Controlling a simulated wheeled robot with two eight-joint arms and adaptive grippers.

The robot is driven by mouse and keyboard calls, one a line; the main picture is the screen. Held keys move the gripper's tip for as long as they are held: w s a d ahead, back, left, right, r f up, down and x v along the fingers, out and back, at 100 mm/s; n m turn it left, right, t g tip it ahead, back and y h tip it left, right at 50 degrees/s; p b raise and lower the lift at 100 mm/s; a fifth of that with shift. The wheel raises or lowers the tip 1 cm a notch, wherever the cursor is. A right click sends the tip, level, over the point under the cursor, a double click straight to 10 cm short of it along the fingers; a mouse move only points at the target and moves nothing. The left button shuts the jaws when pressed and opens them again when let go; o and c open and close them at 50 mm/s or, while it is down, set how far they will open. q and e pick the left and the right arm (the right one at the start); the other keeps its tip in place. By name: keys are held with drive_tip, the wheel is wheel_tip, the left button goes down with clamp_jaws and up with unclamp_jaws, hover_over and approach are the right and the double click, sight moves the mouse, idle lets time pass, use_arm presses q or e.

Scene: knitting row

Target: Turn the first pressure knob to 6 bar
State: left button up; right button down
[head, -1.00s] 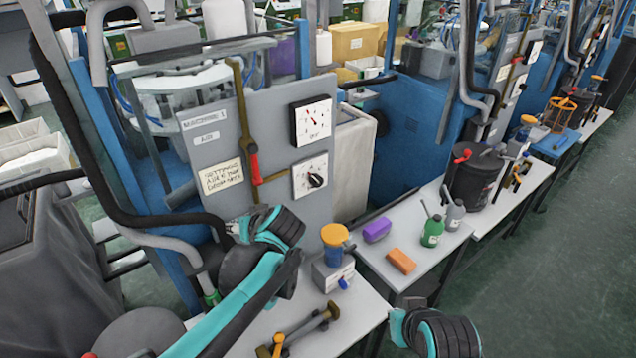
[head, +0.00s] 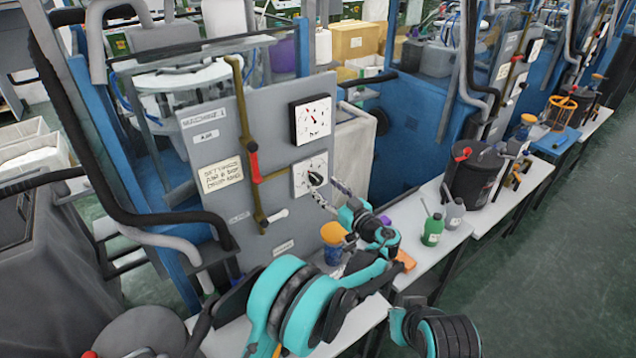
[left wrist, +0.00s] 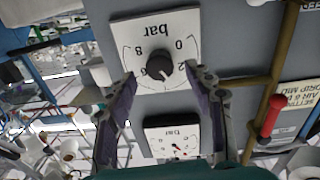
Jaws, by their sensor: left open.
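The pressure knob (head: 315,179) is black and sits on a square white dial plate (head: 299,184) on the grey machine panel. In the left wrist view the knob (left wrist: 158,67) shows upside down, with bar numbers around it; its light mark seems to point towards the low-right side, exact value unclear. My left gripper (head: 331,193) is at the panel by the knob. In the wrist view the open gripper (left wrist: 162,76) has a finger on each side of the knob, apart from it. A pressure gauge (head: 314,120) with a red needle is above the dial. My right gripper is out of view.
A brass pipe with a red-handled lever (head: 253,162) runs left of the dial, and a white-handled valve (head: 277,216) is lower. An orange-capped jar (head: 333,233), orange block (head: 405,259) and green bottle (head: 433,231) stand on the white bench near my left arm.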

sight(319, 182)
use_arm(q)
drive_tip(key=shift+b+x, duration=0.3)
drive_tip(key=shift+x, duration=2.05)
drive_tip(key=c, duration=1.2)
drive_tip(key=shift+o, duration=0.2)
drive_tip(key=shift+m, duration=0.3)
drive_tip(key=m, duration=0.3)
drive_tip(key=shift+m+b, duration=0.3)
drive_tip(key=m, duration=0.4)
drive_tip(key=shift+m, duration=0.3)
drive_tip(key=m, duration=0.4)
drive_tip(key=shift+b, duration=0.3)
drive_tip(key=shift+m+g, duration=0.3)
drive_tip(key=shift+m, duration=2)
